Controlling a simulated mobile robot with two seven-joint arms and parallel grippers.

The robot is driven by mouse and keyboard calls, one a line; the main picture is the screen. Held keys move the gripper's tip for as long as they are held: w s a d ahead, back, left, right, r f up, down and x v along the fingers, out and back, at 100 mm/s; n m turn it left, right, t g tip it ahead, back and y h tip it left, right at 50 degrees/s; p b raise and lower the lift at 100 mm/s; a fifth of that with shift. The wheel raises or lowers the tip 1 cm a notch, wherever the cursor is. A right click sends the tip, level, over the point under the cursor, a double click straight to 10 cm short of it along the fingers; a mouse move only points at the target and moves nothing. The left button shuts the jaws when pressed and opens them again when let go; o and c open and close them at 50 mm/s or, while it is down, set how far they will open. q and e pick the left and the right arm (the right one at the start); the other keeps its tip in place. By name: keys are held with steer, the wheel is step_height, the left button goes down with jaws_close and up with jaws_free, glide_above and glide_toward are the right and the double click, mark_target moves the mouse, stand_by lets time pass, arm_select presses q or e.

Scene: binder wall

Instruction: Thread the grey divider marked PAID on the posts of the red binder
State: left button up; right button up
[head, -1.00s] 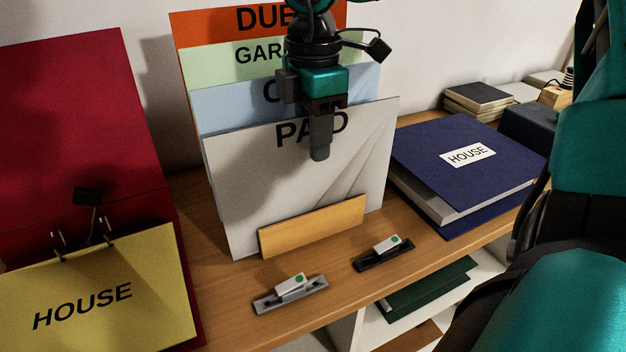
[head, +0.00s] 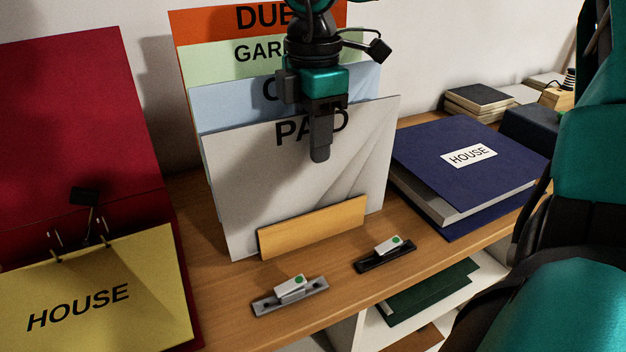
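The grey PAID divider (head: 290,185) stands at the front of a row of dividers, behind a low wooden stop (head: 312,228). My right gripper (head: 320,140) points down at its top edge. One finger lies in front of the sheet and covers part of the lettering. The other finger is hidden, so I cannot tell whether the sheet is pinched. The red binder (head: 75,130) is open at the left, its cover upright. Its posts (head: 80,240) pass through the top edge of a yellow HOUSE divider (head: 100,295). My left gripper is out of view.
Orange (head: 210,22), green and blue dividers stand behind the grey one. A blue HOUSE binder (head: 470,180) lies to the right. Two small clips, one grey (head: 290,295) and one black (head: 385,255), lie near the shelf's front edge. My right arm fills the right side.

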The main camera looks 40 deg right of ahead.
jaws_close()
steer(key=shift+r, duration=0.1)
stand_by(0.6)
step_height(320, 180, up, 20)
steer(key=p, duration=0.3)
steer(key=shift+r, duration=0.2)
stand_by(0.6)
